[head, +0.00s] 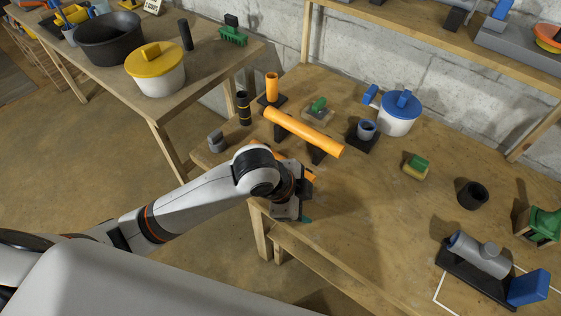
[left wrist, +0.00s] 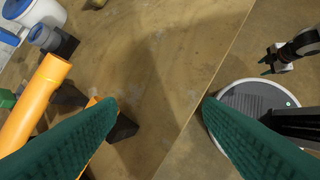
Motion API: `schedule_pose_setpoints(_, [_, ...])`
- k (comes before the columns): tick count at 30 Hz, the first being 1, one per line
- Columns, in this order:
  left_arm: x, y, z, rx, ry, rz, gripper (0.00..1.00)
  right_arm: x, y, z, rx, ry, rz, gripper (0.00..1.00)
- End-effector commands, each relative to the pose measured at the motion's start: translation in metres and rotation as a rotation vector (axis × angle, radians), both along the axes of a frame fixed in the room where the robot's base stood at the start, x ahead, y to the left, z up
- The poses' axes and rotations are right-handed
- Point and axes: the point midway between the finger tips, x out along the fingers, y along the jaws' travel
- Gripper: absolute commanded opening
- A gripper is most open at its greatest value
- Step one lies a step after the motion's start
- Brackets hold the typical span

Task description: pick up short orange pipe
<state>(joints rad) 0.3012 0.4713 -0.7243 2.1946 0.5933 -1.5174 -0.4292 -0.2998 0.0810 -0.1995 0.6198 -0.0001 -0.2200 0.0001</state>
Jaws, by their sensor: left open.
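A shorter orange pipe (head: 255,142) lies low on the table beside the long orange pipe, mostly hidden behind my left arm in the head view. In the left wrist view a piece of it (left wrist: 94,101) shows by a black support, partly behind the left finger. My left gripper (head: 303,218) hangs over the table's front edge, open; its green fingers (left wrist: 160,104) are apart with nothing between them. The long orange pipe (head: 303,132) rests on black supports. Another short orange pipe (head: 272,86) stands upright on a black base. My right gripper (left wrist: 267,65) shows small in the left wrist view.
Behind the pipes stand a black pipe (head: 244,108), a grey-blue fitting on a black base (head: 362,142) and a white pot with blue lid (head: 398,122). A green-yellow sponge (head: 415,168) and black ring (head: 472,195) are to the right. The front middle tabletop is clear.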

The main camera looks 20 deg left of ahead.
Motion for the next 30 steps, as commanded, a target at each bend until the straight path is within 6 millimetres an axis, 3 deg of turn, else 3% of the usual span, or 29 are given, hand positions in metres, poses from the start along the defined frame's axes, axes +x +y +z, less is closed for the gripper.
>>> schedule_pose_setpoints(5, [0.037, 0.022, 0.015, 0.19, -0.052, -0.267, 0.61, 0.0, 0.0, 0.0, 0.0, 0.0, 0.0, 0.49])
schedule_pose_setpoints(9, [0.066, 0.059, 0.03, 0.327, -0.044, -0.389, 0.61, 0.0, 0.0, 0.0, 0.0, 0.0, 0.0, 0.49])
schedule_pose_setpoints(15, [0.095, 0.11, 0.055, 0.436, -0.013, -0.451, 0.61, 0.0, 0.0, 0.0, 0.0, -0.001, 0.0, 0.49])
schedule_pose_setpoints(19, [0.102, 0.125, 0.063, 0.457, 0.002, -0.46, 0.61, 0.0, 0.001, 0.0, 0.001, -0.001, 0.0, 0.49])
schedule_pose_setpoints(23, [0.105, 0.127, 0.054, 0.46, 0.008, -0.461, 0.61, 0.0, 0.001, 0.002, 0.001, -0.001, 0.0, 0.49])
schedule_pose_setpoints(30, [0.112, 0.124, 0.014, 0.46, 0.007, -0.463, 0.61, 0.0, 0.001, 0.009, 0.002, -0.001, 0.0, 0.49])
